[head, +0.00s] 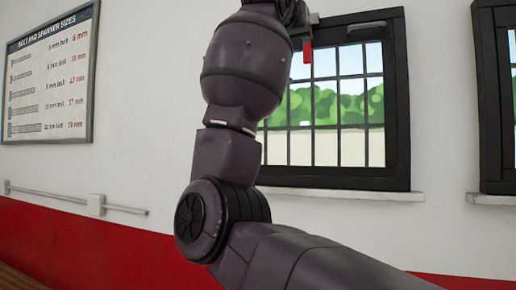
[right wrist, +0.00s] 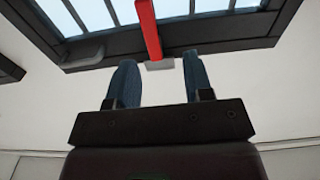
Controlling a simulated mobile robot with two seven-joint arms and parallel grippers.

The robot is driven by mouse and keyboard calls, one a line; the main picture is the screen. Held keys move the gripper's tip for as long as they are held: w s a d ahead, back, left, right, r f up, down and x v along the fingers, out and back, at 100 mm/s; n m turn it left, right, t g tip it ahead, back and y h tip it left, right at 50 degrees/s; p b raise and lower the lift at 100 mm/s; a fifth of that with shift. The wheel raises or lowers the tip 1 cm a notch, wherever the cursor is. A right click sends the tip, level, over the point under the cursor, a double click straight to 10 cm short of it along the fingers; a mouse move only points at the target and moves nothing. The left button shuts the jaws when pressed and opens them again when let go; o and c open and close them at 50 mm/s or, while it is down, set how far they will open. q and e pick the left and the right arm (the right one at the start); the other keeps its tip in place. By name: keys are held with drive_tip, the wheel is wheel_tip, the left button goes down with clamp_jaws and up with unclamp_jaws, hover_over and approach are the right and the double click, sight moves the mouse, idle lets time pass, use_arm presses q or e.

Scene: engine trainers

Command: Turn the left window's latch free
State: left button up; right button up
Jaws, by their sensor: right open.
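The left window (head: 398,110) has a black frame and a dark grid over a view of trees. Its red latch (head: 307,52) hangs down at the top of the frame, partly beside my arm. In the right wrist view the red latch (right wrist: 147,28) runs from a grey mount (right wrist: 160,65) across the frame onto the panes. My right gripper (right wrist: 159,60) is open, with its two fingers apart on either side of the grey mount in the picture. Nothing shows between the fingers as held; whether they touch the latch I cannot tell. My left gripper is not in view.
A grey handle (head: 366,28) sits on the window's top frame right of the latch. A second window (head: 487,100) stands at the right edge. A size chart (head: 50,75) hangs at left. A conduit (head: 60,195) runs along the wall. My right arm hides much of the middle.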

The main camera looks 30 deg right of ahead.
use_arm(q)
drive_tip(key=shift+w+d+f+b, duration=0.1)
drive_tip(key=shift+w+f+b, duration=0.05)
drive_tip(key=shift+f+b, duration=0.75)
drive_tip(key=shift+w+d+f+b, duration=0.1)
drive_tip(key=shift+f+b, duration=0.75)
drive_tip(key=shift+b, duration=0.05)
use_arm(e)
drive_tip(key=shift+w+a+f+n+t+y, duration=0.1)
drive_tip(key=shift+w+f+n+t+y, duration=0.55)
drive_tip(key=shift+w+f, duration=2.9)
drive_tip(key=shift+w+a+f+n+t+y, duration=0.1)
drive_tip(key=shift+w+f+n+t, duration=1.15)
drive_tip(key=shift+f, duration=4.65)
drive_tip(key=shift+w+a+f+n+t+y, duration=0.1)
drive_tip(key=shift+w+f+n+t+y, duration=0.55)
drive_tip(key=shift+w+f, duration=2.85)
drive_tip(key=shift+s+f+n+t+h, duration=0.25)
drive_tip(key=shift+s+f+n+h, duration=0.15)
drive_tip(key=shift+s+f, duration=0.8)
